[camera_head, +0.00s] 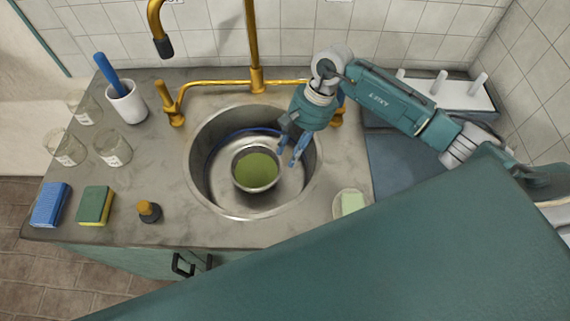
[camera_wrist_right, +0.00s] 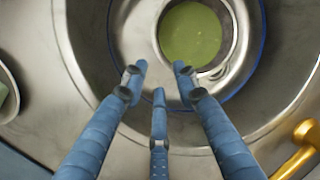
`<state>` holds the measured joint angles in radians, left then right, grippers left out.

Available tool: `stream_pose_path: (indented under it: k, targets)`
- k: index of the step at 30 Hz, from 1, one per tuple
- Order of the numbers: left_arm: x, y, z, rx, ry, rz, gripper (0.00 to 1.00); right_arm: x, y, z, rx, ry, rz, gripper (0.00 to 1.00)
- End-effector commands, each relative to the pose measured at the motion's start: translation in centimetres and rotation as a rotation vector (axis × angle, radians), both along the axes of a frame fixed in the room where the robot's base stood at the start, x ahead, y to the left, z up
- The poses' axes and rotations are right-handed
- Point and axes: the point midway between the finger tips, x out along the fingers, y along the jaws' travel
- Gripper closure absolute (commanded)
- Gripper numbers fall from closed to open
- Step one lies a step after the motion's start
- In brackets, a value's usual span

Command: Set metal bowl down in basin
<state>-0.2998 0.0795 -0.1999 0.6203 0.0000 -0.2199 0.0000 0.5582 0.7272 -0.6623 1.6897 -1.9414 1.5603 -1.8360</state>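The bowl also shows at the top of the right wrist view (camera_wrist_right: 238,45). My right gripper (camera_head: 292,152) reaches into the basin at the bowl's upper right. In the right wrist view its blue fingers (camera_wrist_right: 158,80) are spread, with nothing seen between them. The fingertips are close to the bowl's rim; I cannot tell whether they touch it. My left gripper is not in view.
A brass tap (camera_head: 254,50) stands behind the basin. A soap dish (camera_head: 351,203) and a white rack (camera_head: 450,92) are on the right.

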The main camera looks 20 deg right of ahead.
Motion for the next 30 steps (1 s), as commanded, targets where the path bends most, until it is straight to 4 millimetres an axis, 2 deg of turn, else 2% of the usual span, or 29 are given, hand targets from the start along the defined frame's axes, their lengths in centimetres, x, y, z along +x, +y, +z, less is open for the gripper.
stream_pose_path:
  k: [4,9,30]
  targets:
    - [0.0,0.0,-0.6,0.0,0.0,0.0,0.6,0.1,-0.7,1.7,0.0,-0.001,0.0,0.71]
    - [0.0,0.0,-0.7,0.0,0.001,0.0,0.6,0.1,-0.9,2.5,0.001,0.001,0.0,0.71]
    - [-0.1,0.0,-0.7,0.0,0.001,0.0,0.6,0.1,-0.9,2.6,0.001,0.001,0.0,0.71]
